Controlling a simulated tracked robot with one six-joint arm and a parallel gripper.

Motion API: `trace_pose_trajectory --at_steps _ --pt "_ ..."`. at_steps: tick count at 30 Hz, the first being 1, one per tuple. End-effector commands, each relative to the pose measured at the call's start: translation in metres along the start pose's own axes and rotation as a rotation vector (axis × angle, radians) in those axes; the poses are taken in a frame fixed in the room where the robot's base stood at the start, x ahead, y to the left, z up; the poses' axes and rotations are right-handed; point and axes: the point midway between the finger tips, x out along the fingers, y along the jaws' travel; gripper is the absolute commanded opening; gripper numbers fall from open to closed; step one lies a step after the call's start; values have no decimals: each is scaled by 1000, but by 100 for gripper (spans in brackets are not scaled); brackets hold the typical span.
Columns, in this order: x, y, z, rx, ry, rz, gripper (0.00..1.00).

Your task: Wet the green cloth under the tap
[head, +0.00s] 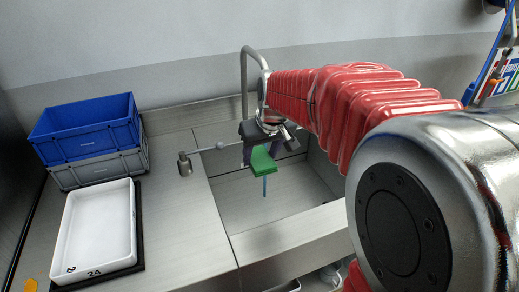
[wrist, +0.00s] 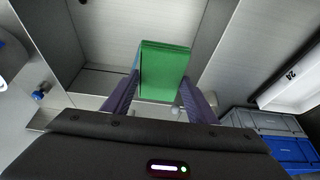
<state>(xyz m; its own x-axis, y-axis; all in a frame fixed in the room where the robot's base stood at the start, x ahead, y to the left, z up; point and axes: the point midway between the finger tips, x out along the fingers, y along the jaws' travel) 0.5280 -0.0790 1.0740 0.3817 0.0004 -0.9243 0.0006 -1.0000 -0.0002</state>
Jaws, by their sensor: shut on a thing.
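My gripper (head: 261,146) is over the sink basin (head: 285,195) in the head view, shut on the folded green cloth (head: 264,162). In the wrist view the cloth (wrist: 164,68) sticks out beyond the two purple fingers of my gripper (wrist: 160,92). The grey gooseneck tap (head: 245,85) rises at the back, and my arm's wrist hides its outlet. A thin blue streak (head: 264,187) runs down below the cloth and looks like water. A pale blue strip also shows along the cloth's left edge in the wrist view. I cannot tell whether the cloth is wet.
A grey post with a thin rod (head: 185,164) stands on the counter left of the basin. Further left are a blue crate (head: 90,143) on a grey crate (head: 100,171) and a white tray (head: 97,222). The steel counter (head: 185,220) between tray and basin is clear.

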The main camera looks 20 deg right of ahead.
Motion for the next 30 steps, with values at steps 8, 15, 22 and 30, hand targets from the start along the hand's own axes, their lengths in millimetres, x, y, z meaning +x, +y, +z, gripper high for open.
trace_pose_trajectory --at_steps 8,15,22,30 --pt "0 2 0 4 0 2 34" --pt "3 6 -4 4 0 2 34" --pt "10 14 -14 5 -1 2 34" --pt "20 26 -26 5 -1 2 34"
